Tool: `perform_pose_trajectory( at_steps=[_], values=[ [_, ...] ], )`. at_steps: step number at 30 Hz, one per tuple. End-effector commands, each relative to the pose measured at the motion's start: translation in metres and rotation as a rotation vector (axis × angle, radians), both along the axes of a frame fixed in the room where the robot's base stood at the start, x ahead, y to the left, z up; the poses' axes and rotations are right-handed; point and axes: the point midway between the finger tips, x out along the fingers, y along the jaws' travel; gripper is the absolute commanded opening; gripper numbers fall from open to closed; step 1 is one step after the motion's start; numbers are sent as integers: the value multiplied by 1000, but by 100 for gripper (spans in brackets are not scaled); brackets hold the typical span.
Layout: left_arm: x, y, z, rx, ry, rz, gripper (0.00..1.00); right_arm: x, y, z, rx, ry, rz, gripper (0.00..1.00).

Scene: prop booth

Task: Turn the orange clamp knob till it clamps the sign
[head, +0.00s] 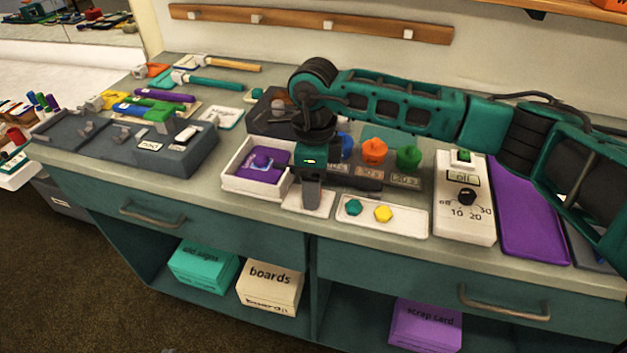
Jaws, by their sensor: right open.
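An orange knob (374,151) stands on a dark grey block between a blue knob (346,146) and a green knob (408,157); small labels lie in front of them. My right gripper (312,195) is left of the orange knob and apart from it. It points down above a small white plate (300,207), open, with nothing seen in it. My arm and gripper hide part of the block and what lies behind it. I cannot tell which piece is the sign, nor whether it is clamped. My left gripper is not in view.
A white tray (231,180) with a purple piece is left of the gripper. In front right lies a white plate (353,218) with teal and yellow pieces. A white timer box (465,225) and purple sheet (530,215) are further right. Tools and grey holders crowd the left.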

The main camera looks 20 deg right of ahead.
Motion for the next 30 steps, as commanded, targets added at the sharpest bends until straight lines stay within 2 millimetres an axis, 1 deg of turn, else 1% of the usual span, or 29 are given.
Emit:
perform_pose_trajectory(
  at_steps=[2,19,25,30],
  values=[
    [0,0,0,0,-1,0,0,0,0,0,0,0,0,60],
    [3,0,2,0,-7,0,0,0,0,1,1,0,0,6],
    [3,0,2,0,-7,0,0,0,0,1,0,0,-12,5],
    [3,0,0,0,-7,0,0,0,0,1,1,-1,-63,5]
  ],
)
